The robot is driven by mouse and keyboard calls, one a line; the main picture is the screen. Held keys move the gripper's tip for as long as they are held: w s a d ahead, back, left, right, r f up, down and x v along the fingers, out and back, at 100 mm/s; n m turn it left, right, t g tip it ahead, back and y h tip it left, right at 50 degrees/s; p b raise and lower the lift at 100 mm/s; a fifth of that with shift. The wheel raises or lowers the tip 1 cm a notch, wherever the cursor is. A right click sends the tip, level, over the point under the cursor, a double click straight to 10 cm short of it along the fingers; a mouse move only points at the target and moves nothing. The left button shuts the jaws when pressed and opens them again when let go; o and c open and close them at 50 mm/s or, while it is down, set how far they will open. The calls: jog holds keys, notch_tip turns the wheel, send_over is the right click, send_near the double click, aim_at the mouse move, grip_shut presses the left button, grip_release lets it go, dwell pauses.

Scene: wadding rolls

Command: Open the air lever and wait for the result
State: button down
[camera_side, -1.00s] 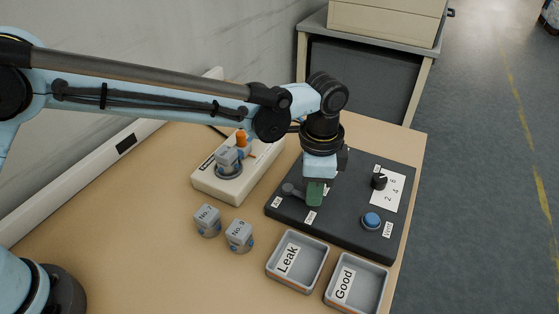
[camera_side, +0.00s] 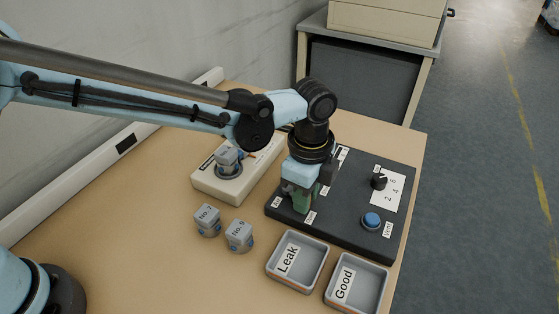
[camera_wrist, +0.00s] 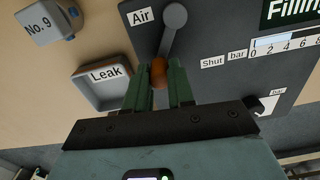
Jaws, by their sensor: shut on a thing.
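The air lever (camera_wrist: 174,22) is grey with an orange knob (camera_wrist: 159,72) in the wrist view. The "Air" label (camera_wrist: 139,17) is left of its pivot and the lever points down from the pivot, away from the "Shut" label (camera_wrist: 212,62). My gripper (camera_wrist: 160,80) has its green fingers shut on the knob. In the side view my gripper (camera_side: 301,203) is at the front left of the dark panel (camera_side: 345,222) and hides the lever. A sign reading "Filling" (camera_wrist: 290,10) is partly cut off at the wrist view's top right.
A grey part (camera_side: 227,160) sits in the cream fixture (camera_side: 208,187). Parts No. 7 (camera_side: 207,220) and No. 9 (camera_side: 239,236) stand on the table. The Leak tray (camera_side: 318,265) and Good tray (camera_side: 377,290) lie in front of the panel. The panel has a black knob (camera_side: 379,181) and blue button (camera_side: 372,220).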

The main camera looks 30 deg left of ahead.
jog(key=c, duration=1)
grip_release()
jog(key=shift+o, duration=0.2)
notch_tip(320, 180, up, 12)
jog(key=shift+s, duration=0.1)
jog(key=a+r+n+t, duration=0.15)
jog(key=a+n, duration=0.25)
jog(key=a, duration=0.4)
jog(key=s+a+f+n+t, duration=0.2)
jog(key=s+a+n, duration=0.2)
jog(key=a+n, duration=0.3)
jog(key=s+a+f+n+t, duration=0.2)
jog(key=s+a+n, duration=0.3)
jog(key=a, duration=0.9)
jog(key=n+t, duration=0.1)
jog(key=n, duration=0.1)
jog(key=shift+s+a+f+n+t, duration=0.15)
jog(key=shift+s+n+t, duration=0.15)
jog(key=shift+n+t, duration=0.1)
